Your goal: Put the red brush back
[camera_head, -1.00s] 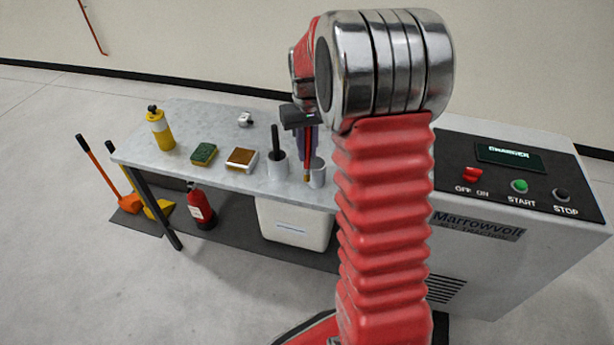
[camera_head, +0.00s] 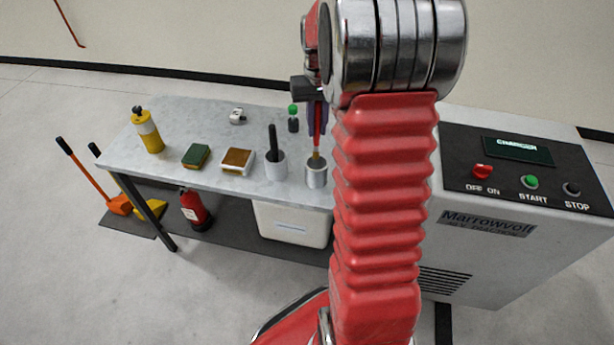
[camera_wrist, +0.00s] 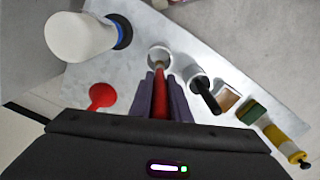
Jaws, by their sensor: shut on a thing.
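The red brush (camera_head: 317,125) hangs upright, bristles down, from my gripper (camera_head: 314,108). In the wrist view the red brush (camera_wrist: 160,98) is between the two purple fingers of my gripper (camera_wrist: 162,92), which are shut on it. A metal cup (camera_head: 316,178) stands near the table's front edge. The brush tip is at this cup's mouth; I cannot tell whether it is just above or just inside. The wrist view shows the cup (camera_wrist: 160,55) in line with the brush. My arm hides part of the table to the right.
A second cup (camera_head: 276,167) with a black-handled tool stands just left. Two sponge-like blocks (camera_head: 238,159), a yellow bottle (camera_head: 147,132) and a green-topped item (camera_head: 293,117) are on the table (camera_head: 190,116). The charger cabinet (camera_head: 500,225) stands right. The wrist view shows a red round thing (camera_wrist: 102,95).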

